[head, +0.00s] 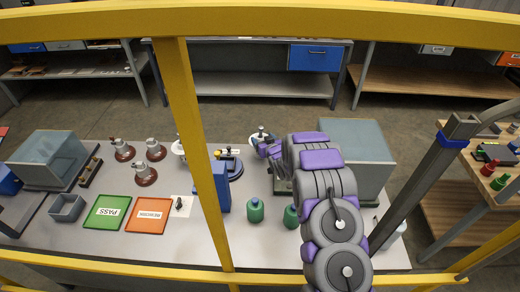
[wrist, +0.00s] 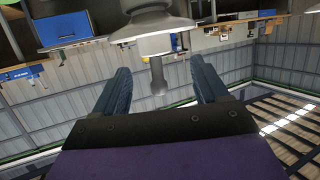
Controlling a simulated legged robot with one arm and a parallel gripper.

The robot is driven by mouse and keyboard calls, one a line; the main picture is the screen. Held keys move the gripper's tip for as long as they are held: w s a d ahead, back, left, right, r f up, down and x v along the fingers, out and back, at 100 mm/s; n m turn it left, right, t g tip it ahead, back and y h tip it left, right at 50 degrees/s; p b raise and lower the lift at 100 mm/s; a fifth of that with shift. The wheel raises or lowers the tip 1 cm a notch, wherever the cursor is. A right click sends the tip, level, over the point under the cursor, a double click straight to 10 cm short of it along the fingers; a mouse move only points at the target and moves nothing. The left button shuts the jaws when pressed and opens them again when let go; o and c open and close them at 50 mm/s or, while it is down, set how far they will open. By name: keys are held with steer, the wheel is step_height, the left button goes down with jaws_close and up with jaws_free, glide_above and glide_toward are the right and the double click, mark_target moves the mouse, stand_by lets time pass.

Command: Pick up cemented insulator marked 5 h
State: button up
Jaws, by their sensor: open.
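A pale grey insulator with a metal pin (wrist: 150,42) fills the top middle of the wrist view. My gripper (wrist: 160,70) is open, with one finger on each side of the pin and visible gaps between. In the head view my purple and grey arm reaches over the table, and my gripper (head: 268,150) is beside a white insulator with a dark metal top (head: 262,134). Brown insulators (head: 123,150) stand upright at the left, and another pale one is partly hidden behind the yellow post. I cannot read any 5 h mark.
A yellow post (head: 200,150) and rails cross in front of the grey table (head: 100,235). Green PASS (head: 107,211) and orange (head: 148,215) trays lie at left. Green bottles (head: 254,210), a blue box (head: 221,187) and a large grey box (head: 357,150) stand near my arm.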

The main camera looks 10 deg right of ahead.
mark_target(261, 136)
steer(key=shift+d+b+x, duration=0.2)
steer(key=shift+b+x, duration=0.3)
steer(key=shift+x, duration=2.1)
jaws_close()
